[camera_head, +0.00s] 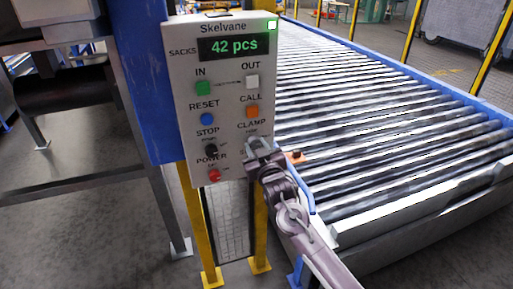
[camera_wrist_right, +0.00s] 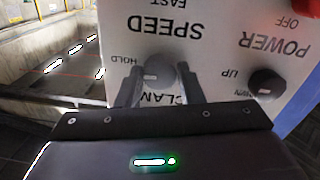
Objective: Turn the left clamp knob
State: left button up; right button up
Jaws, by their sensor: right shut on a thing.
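The control panel (camera_head: 188,75) faces me, with the label CLAMP in its right column. My right gripper (camera_head: 258,146) reaches up to the panel just below that label. In the right wrist view the panel appears upside down. There the right gripper's fingers (camera_wrist_right: 160,88) stand either side of a round grey knob (camera_wrist_right: 158,74) and are shut on it. HOLD is printed beside the knob, and the CLAMP label is partly covered by the gripper. In the head view the gripper hides most of this knob. My left gripper is not in view.
A black knob (camera_head: 211,150) sits to the left, above a red POWER button (camera_head: 214,176). An orange button (camera_head: 252,111) is above the gripper and a blue one (camera_head: 207,119) is up to the left. A roller conveyor (camera_head: 380,120) runs along the right. Yellow posts (camera_head: 205,235) carry the panel.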

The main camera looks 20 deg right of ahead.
jog(key=n, duration=0.4)
jog(key=shift+n, duration=0.3)
jog(key=n, duration=0.4)
jog(key=shift+n+p, duration=0.3)
jog(key=shift+p, duration=0.05)
jog(key=n, duration=0.4)
jog(key=shift+d+n, duration=0.1)
jog(key=shift+n, duration=0.2)
jog(key=shift+n+y, duration=0.3)
jog(key=shift+n, duration=1.7)
jog(key=o, duration=1)
